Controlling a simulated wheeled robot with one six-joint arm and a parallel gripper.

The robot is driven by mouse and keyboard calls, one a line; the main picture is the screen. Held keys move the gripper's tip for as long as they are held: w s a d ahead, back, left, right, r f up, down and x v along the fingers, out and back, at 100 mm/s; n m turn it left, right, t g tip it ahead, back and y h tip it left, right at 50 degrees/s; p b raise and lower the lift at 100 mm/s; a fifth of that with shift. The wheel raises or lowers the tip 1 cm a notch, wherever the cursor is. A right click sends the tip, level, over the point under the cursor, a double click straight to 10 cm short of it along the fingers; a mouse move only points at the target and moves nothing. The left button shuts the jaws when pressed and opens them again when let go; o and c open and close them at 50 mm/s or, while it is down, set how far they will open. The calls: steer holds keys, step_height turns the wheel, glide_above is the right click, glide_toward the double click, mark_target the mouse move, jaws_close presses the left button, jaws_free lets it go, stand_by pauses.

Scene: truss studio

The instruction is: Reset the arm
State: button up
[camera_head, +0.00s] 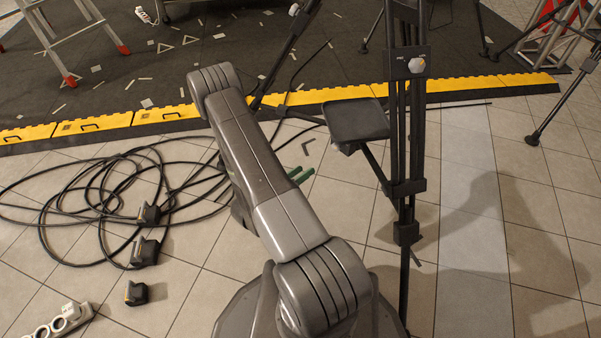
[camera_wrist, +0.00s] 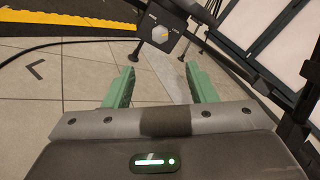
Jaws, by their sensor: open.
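My gripper (camera_wrist: 160,84) shows in the wrist view with two green fingers apart and nothing between them. Beyond the fingers is tiled floor. In the head view my grey arm rises from the bottom middle and bends away to the upper left. The arm hides most of my gripper there; only green finger parts (camera_head: 299,174) show to the right of the arm, near the tripod. I cannot tell from these views whether the fingers touch anything.
A black tripod stand (camera_head: 407,120) with a small dark shelf (camera_head: 357,120) stands close right of my arm. Coiled black cables (camera_head: 100,200) and a white power strip (camera_head: 55,322) lie left. A yellow-edged ramp (camera_head: 160,115) crosses behind, with a stepladder (camera_head: 72,45) on the dark mat.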

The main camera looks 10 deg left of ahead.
mark_target(334, 149)
stand_by(0.3)
steer(key=b+x, duration=0.3)
steer(key=x, duration=1.1)
steer(key=shift+s+a, duration=0.1)
